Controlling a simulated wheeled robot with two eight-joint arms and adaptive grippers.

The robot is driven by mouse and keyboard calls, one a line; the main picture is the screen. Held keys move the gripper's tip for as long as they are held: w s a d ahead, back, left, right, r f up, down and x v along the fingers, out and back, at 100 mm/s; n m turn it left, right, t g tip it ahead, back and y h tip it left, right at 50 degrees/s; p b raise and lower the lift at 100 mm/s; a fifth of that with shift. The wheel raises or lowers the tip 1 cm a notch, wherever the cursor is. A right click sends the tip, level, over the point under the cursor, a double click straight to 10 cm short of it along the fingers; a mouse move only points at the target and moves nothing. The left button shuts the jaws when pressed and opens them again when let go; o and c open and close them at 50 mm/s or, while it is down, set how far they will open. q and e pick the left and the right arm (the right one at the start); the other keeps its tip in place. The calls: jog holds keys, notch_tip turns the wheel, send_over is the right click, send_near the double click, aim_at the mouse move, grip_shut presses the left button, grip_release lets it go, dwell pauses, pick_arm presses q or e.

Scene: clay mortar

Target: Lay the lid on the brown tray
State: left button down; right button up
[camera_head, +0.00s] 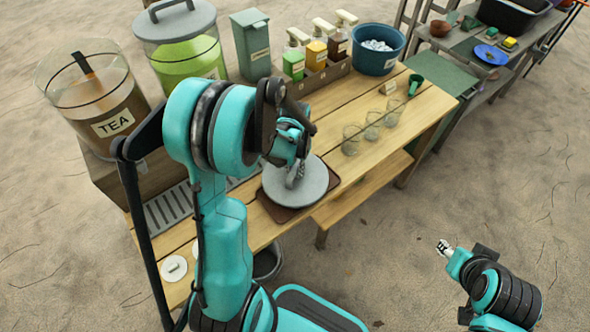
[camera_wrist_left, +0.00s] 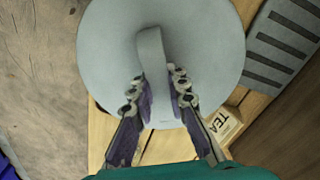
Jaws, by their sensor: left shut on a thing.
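The round grey lid (camera_head: 313,186) with a strap-like handle is over the brown tray (camera_head: 273,207), whose dark edge shows around the lid's near side. I cannot tell whether the lid touches the tray. My left gripper (camera_head: 294,177) comes down from above and is shut on the lid's handle. In the left wrist view the lid (camera_wrist_left: 100,50) fills the upper middle, with the handle (camera_wrist_left: 151,45) between the fingers of my left gripper (camera_wrist_left: 157,78). The tray is hidden there. My right gripper (camera_head: 444,247) is away from the table at lower right; its opening is too small to judge.
A tea dispenser (camera_head: 108,105), a green-drink dispenser (camera_head: 185,55) and a green box (camera_head: 250,45) stand along the back. A slatted grey plate (camera_head: 168,208) lies left of the tray. Several glasses (camera_head: 372,125) stand to the right, before a blue bucket (camera_head: 378,58).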

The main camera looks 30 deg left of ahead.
pick_arm(q)
jog(key=shift+f+b, duration=0.4)
jog(key=shift+f, duration=0.1)
jog(key=c, duration=0.9)
grip_release()
jog(key=shift+r, duration=0.1)
notch_tip(320, 180, up, 8)
jog(key=p, duration=0.6)
